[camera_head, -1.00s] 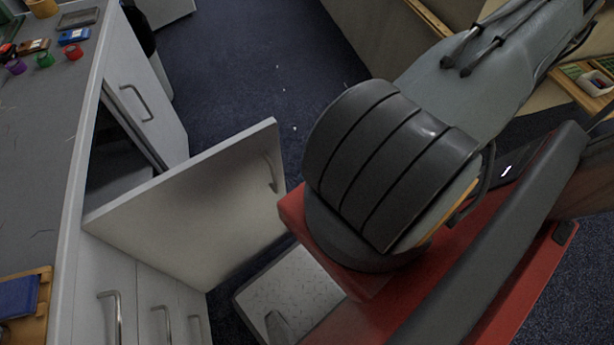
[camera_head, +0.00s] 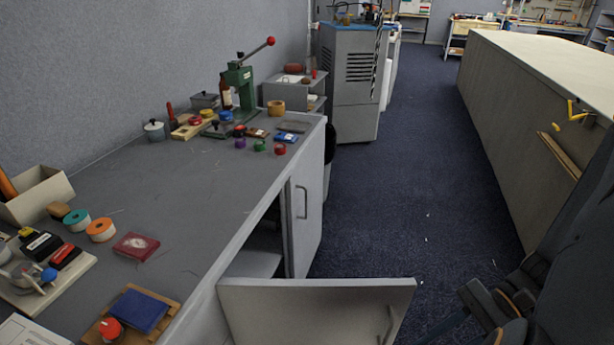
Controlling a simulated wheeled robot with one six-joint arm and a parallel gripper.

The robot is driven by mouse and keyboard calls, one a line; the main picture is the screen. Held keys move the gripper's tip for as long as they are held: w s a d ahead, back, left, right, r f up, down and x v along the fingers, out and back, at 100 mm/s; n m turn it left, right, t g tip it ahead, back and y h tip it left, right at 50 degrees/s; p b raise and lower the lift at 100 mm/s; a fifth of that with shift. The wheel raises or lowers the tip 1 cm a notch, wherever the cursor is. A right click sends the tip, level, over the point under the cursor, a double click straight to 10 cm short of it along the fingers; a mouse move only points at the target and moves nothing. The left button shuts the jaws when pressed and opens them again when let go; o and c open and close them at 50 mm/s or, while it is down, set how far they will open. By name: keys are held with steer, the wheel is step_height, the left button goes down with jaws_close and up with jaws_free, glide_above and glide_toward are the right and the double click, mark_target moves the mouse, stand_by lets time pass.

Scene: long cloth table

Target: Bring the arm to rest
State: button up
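Dark parts of my own arm (camera_head: 580,265) fill the lower right corner of the head view. Jointed black pieces with orange edges (camera_head: 500,305) show at its lower left end, over the blue floor. I cannot make out clear fingertips there, so I cannot tell whether my gripper is open or shut. Nothing held is visible. The rest of the arm is cut off by the frame edge.
An open cabinet door (camera_head: 315,305) juts out from the grey workbench (camera_head: 185,195), near my arm. Tools, tins and tape rolls crowd the bench. A long counter (camera_head: 525,110) stands at right. The blue carpet aisle (camera_head: 400,180) between them is clear.

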steer(key=w+a+r+n+t+h+p, duration=0.1)
steer(key=w+a+r+n+h, duration=0.2)
steer(key=w+r+n+h, duration=0.2)
steer(key=w+a+r+n+t+h+p, duration=0.1)
steer(key=w+a+r+n+h, duration=0.3)
steer(key=r, duration=0.8)
steer(key=w+n+h+p, duration=0.1)
steer(key=w+n+h, duration=0.1)
steer(key=n, duration=0.2)
steer(key=shift+w+a+r+n, duration=0.2)
steer(key=shift+a+r+n, duration=0.05)
steer(key=shift+r+n, duration=0.05)
